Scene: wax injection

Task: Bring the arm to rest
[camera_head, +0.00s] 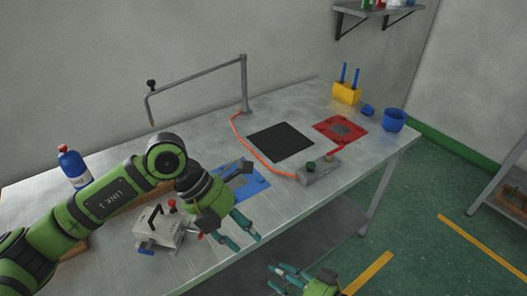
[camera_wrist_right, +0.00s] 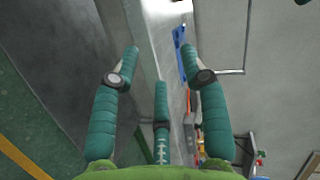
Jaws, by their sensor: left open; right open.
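My left arm is green and black and comes in from the left over the metal table (camera_head: 190,262). My left gripper (camera_head: 243,240) is open and empty above the table's front edge, to the right of a grey metal device. My right gripper (camera_head: 282,276) is at the bottom of the head view, over the floor in front of the table. In the right wrist view its teal fingers (camera_wrist_right: 165,95) are spread apart with nothing between them. Most of my right arm is out of view.
A grey metal device (camera_head: 160,232) and a blue mat (camera_head: 252,186) lie near my left arm. A blue bottle (camera_head: 74,168), black mat (camera_head: 280,142), red mat (camera_head: 341,129), grey control box (camera_head: 319,171), yellow holder (camera_head: 346,93) and blue cup (camera_head: 394,120) stand farther off. A bent lamp-like arm (camera_head: 200,77) rises behind.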

